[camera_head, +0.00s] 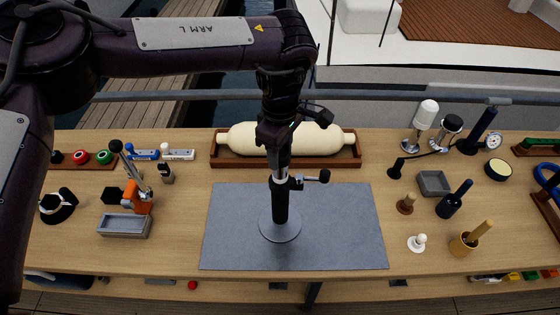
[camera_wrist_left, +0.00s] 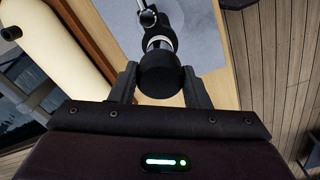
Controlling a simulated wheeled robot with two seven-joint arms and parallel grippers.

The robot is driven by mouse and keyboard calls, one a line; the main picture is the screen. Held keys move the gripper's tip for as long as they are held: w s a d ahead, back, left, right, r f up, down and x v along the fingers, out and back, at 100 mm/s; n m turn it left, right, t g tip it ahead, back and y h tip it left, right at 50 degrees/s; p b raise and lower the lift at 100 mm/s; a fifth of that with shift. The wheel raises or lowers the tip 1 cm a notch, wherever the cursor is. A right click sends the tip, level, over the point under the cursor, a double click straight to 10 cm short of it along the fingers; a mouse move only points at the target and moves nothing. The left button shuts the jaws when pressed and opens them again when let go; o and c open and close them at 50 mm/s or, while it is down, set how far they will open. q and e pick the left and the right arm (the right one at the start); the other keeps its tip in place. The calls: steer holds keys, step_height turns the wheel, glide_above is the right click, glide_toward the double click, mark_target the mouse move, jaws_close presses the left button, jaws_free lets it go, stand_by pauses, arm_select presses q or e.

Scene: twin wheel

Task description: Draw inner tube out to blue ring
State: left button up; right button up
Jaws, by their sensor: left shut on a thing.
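A telescoping post stands upright on the grey mat. It has a round grey base (camera_head: 280,232), a black outer tube (camera_head: 281,207) and a collar with a side lever ending in a black knob (camera_head: 323,176). A thin inner tube (camera_head: 282,160) rises above the collar; a short silver length of it also shows in the left wrist view (camera_wrist_left: 158,43). My left gripper (camera_head: 275,133) is above the collar, shut on the black cap (camera_wrist_left: 160,75) at the tube's top. In the wrist view its fingers stand on both sides of the cap. I cannot make out a blue ring.
A cream cylinder (camera_head: 250,138) lies in a wooden cradle (camera_head: 225,159) behind the post. Small tools and a grey tray (camera_head: 125,225) stand left; several pegs, a gauge (camera_head: 493,141) and a square dish (camera_head: 434,183) stand right. The grey mat (camera_head: 350,225) is otherwise clear.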

arm_select(q)
steer(key=shift+r+p, duration=1)
steer(key=shift+r, duration=0.5)
steer(key=o, duration=1.5)
steer(key=shift+r, duration=0.1)
steer(key=shift+r, duration=3.4)
